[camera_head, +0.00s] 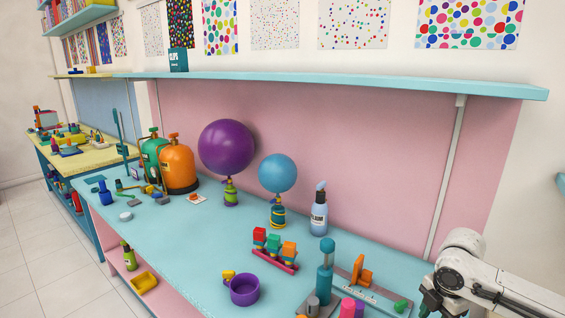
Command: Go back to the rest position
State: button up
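My white arm comes in at the lower right of the head view. My gripper (432,303) is the dark part at its end, low at the picture's bottom edge near the right end of the teal workbench (205,262). Its fingers are small and partly cut off by the picture edge, so I cannot tell whether they are open or shut or hold anything. A purple balloon (227,147) and a blue balloon (277,173) stand upright on small weights towards the back of the bench, well left of my gripper.
Closest to my gripper are a teal pump device (325,268) and an orange fixture (361,272) on a plate. A rack of coloured blocks (275,249), a purple bowl (244,290), a bottle (319,212) and gas tanks (178,166) stand further left. A teal shelf (350,83) overhangs the bench.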

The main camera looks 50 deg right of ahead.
jog(key=w+a+r+t, duration=0.2)
jog(key=w+a+r, duration=0.15)
jog(key=w, duration=0.45)
jog(key=w+a+r+t, duration=0.25)
jog(key=w+a, duration=0.25)
jog(key=w, duration=0.4)
jog(key=w+a+r+t, duration=0.1)
jog(key=w+a+r, duration=0.35)
jog(key=w, duration=0.35)
jog(key=w+a+r+m+t+y, duration=0.1)
jog(key=w+a+m+t, duration=0.1)
jog(key=w+a, duration=0.35)
jog(key=w+a+r+m+t+y, duration=0.2)
jog(key=a, duration=0.7)
jog(key=s+a+f+m+g, duration=0.2)
jog(key=s+a+f+m, duration=0.4)
jog(key=s+a+f, duration=0.4)
jog(key=s+d+f+m+g+h+b, duration=0.2)
jog(key=s+d+f+g+h+b, duration=0.1)
jog(key=s+f, duration=1.6)
jog(key=s+d+g+b, duration=0.1)
jog(key=g+b, duration=0.1)
jog(key=g, duration=0.1)
jog(key=shift+f+m+g+b, duration=0.3)
jog(key=shift+m+g, duration=0.05)
jog(key=shift+m, duration=0.05)
jog(key=shift+s+d+f, duration=0.1)
jog(key=shift+s, duration=0.25)
